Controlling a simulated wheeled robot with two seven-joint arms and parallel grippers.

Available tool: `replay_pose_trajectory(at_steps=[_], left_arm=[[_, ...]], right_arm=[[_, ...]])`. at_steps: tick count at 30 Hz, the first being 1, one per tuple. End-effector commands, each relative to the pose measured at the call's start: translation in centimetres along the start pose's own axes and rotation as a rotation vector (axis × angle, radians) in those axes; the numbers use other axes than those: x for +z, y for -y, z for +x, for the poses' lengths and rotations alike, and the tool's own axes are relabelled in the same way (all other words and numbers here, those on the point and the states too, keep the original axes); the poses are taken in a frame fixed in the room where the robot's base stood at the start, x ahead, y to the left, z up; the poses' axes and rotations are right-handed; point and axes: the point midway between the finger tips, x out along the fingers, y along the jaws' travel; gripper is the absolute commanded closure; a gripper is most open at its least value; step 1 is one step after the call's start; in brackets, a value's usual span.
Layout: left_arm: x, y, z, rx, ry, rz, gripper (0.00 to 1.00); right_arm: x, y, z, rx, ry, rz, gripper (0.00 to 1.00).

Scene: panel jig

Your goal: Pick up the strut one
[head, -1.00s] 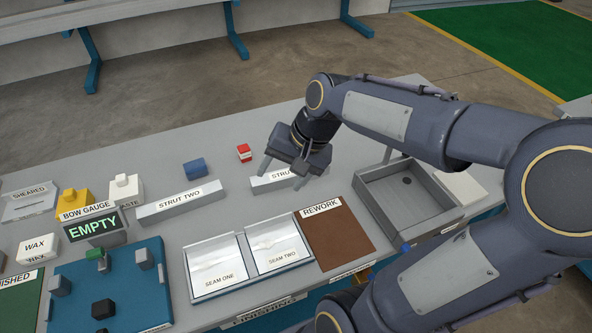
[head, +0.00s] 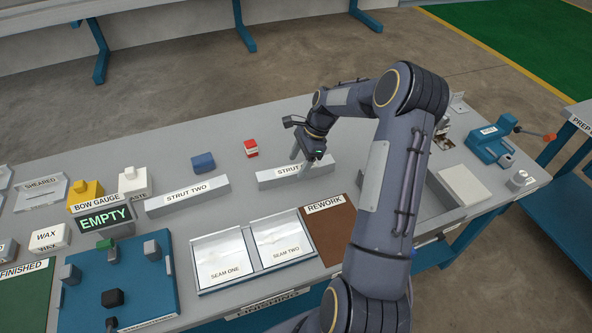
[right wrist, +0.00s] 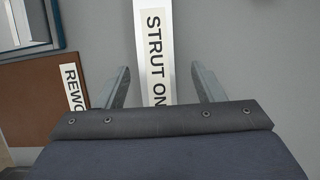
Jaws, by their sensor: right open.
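Strut one (head: 268,179) is a grey bar with a white label, lying on the grey table right of the middle in the head view. In the right wrist view, strut one (right wrist: 153,60) runs lengthwise between the fingers, its label reading "STRUT ON". My right gripper (head: 301,168) is open above strut one, one finger on each side of it; it also shows in the right wrist view (right wrist: 158,85). Gaps show between the fingers and the bar. In the head view the gripper hides part of the label. My left gripper is not in view.
Strut two (head: 187,197) lies to the left. A red and white block (head: 251,148) and a blue block (head: 203,162) stand behind. The brown rework mat (head: 328,229) and seam tray (head: 246,252) lie in front. A grey bin (head: 440,200) stands to the right.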

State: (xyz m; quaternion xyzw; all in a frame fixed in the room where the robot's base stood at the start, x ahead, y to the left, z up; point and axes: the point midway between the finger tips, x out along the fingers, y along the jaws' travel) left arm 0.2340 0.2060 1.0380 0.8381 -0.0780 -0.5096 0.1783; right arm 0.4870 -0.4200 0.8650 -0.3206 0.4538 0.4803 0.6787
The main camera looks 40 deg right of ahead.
Motion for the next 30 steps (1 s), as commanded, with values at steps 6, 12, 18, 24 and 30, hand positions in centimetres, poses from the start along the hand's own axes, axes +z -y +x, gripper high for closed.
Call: replay_pose_trajectory(at_steps=[6, 12, 18, 24, 30], left_arm=[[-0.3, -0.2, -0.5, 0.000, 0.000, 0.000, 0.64], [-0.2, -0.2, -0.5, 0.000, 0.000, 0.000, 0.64], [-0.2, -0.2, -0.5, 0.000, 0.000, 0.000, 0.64], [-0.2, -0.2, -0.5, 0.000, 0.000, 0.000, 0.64], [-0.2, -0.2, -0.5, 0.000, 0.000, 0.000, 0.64]], right_arm=[[0.0, 0.0, 2.5, 0.001, 0.000, 0.000, 0.38], [0.0, 0.0, 2.8, 0.000, 0.000, -0.001, 0.38], [0.0, 0.0, 2.8, 0.000, 0.000, -0.001, 0.56], [0.0, 0.0, 2.8, 0.000, 0.000, -0.002, 0.83], [0.0, 0.1, 2.7, -0.002, 0.000, -0.002, 0.95]])
